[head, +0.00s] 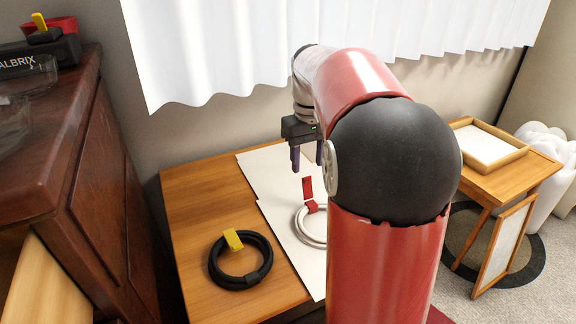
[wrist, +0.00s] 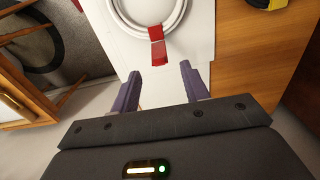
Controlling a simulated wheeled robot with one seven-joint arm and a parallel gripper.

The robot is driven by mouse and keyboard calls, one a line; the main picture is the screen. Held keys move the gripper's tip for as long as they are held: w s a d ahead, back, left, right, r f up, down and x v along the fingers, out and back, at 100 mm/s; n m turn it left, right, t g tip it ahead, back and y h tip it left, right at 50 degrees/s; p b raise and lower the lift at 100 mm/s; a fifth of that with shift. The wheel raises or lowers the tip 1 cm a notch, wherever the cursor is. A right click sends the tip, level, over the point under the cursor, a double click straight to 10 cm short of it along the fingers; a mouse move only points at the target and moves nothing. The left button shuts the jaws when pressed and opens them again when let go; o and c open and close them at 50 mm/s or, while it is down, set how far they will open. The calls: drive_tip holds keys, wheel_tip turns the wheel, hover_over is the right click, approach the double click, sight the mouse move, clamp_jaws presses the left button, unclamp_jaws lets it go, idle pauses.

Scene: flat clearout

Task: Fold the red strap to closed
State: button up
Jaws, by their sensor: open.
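The red strap (head: 307,188) stands up from a coiled white cable (head: 302,226) on a white sheet on the table. A second red part wraps the coil at the strap's foot. In the wrist view the red strap (wrist: 158,50) sticks out from the coil (wrist: 150,27) toward my gripper. My gripper (head: 306,160) is open above the sheet, a little above and beyond the strap. In the wrist view its purple fingers (wrist: 158,88) are apart, with the strap's end ahead of the gap between them and nothing held. My arm hides part of the coil in the head view.
A black coil (head: 240,262) with a yellow strap (head: 233,239) lies on the wooden table (head: 190,210), left of the sheet (head: 270,185). A dark wooden cabinet (head: 95,190) stands at the left. A shallow tray (head: 488,146) sits on a side table at the right.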

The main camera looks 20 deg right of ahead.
sight(307, 182)
drive_tip(key=shift+w+d+f, duration=0.1)
drive_tip(key=shift+w+f, duration=0.15)
drive_tip(key=shift+w, duration=0.05)
wheel_tip(307, 182, down, 7)
drive_tip(key=shift+s+f+b, duration=0.1)
drive_tip(key=shift+f+b, duration=0.1)
drive_tip(key=shift+b, duration=0.25)
drive_tip(key=c, duration=0.9)
drive_tip(key=shift+c, duration=0.2)
